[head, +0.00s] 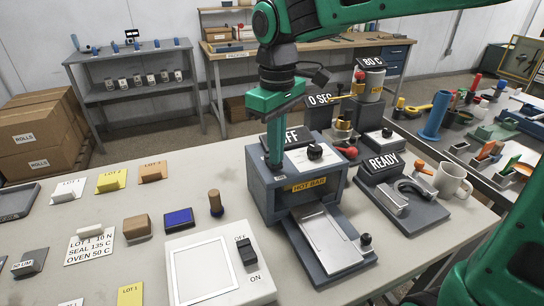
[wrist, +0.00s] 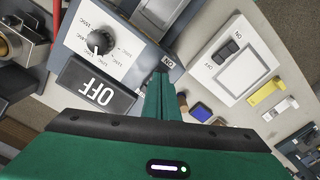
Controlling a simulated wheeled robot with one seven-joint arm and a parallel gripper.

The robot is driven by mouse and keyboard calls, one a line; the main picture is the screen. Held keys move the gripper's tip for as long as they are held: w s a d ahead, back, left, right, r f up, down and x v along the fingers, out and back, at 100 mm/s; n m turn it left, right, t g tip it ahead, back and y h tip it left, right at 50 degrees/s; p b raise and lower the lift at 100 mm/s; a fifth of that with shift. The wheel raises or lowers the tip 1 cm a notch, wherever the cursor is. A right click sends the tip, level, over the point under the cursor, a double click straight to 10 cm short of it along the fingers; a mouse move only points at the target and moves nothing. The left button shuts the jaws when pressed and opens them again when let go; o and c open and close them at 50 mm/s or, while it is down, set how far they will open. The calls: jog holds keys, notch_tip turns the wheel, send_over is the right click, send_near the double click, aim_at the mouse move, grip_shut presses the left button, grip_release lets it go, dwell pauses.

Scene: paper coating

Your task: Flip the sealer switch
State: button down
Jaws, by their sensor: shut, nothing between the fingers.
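The hot bar sealer (head: 270,205) is a blue-grey box with a HOT BAR label. Its black display (head: 293,137) reads OFF in the wrist view (wrist: 95,92). A black dial (head: 315,152) sits on its top and also shows in the wrist view (wrist: 99,42). My gripper (head: 274,164) is shut and empty, pointing down at the left part of the sealer top, beside the display. In the wrist view its fingertips (wrist: 163,72) are close to a small ON label (wrist: 169,62). The sealer's switch is not clearly visible; the fingers may hide it. I cannot tell whether they touch it.
A white panel (head: 187,300) with its own black OFF/ON rocker (head: 246,252) stands left of the sealer. A wooden stamp (head: 215,203) and blue pad (head: 179,218) lie nearby. A READY unit (head: 383,162) and a mug (head: 452,182) stand to the right.

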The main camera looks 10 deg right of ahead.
jog(key=shift+f, duration=0.2)
jog(key=shift+w+r, duration=0.1)
jog(key=shift+r, duration=3.4)
